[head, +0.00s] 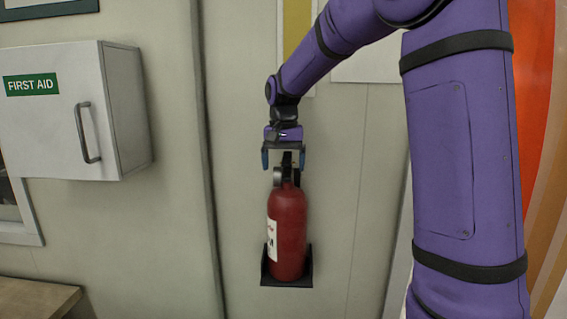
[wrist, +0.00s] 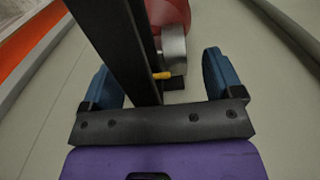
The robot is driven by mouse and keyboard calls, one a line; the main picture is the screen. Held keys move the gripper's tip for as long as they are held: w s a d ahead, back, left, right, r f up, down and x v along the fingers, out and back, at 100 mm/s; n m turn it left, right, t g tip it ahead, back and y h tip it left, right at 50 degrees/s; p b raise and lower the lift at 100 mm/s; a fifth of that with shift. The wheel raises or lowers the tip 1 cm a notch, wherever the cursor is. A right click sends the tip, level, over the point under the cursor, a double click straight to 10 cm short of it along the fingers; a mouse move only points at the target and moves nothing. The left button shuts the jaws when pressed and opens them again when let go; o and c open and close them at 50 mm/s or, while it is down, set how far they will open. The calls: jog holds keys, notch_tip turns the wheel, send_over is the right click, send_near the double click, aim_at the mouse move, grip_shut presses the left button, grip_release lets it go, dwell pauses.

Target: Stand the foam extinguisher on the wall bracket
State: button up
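The foam extinguisher (head: 289,225) is a red cylinder with a pale label and a black handle on top. It stands upright in the black wall bracket (head: 264,267), its base behind the bracket's low front edge. My gripper (head: 284,164) is above it, pointing down, with blue fingers on either side of the handle. In the wrist view my gripper (wrist: 158,76) is open, with gaps between its fingers and the black handle (wrist: 120,45). A little of the red body (wrist: 172,12) shows there, with a yellow pin beside the handle. The bracket's back is mostly hidden.
A white first aid cabinet (head: 65,105) with a grey handle juts from the wall at left. A wooden surface (head: 35,300) is at lower left. Wall panels (head: 375,65) are behind my arm. The wall around the bracket is clear.

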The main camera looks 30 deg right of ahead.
jog(key=shift+f, duration=0.15)
notch_tip(320, 180, up, 11)
jog(key=shift+r, duration=0.1)
dwell(0.3)
dwell(0.5)
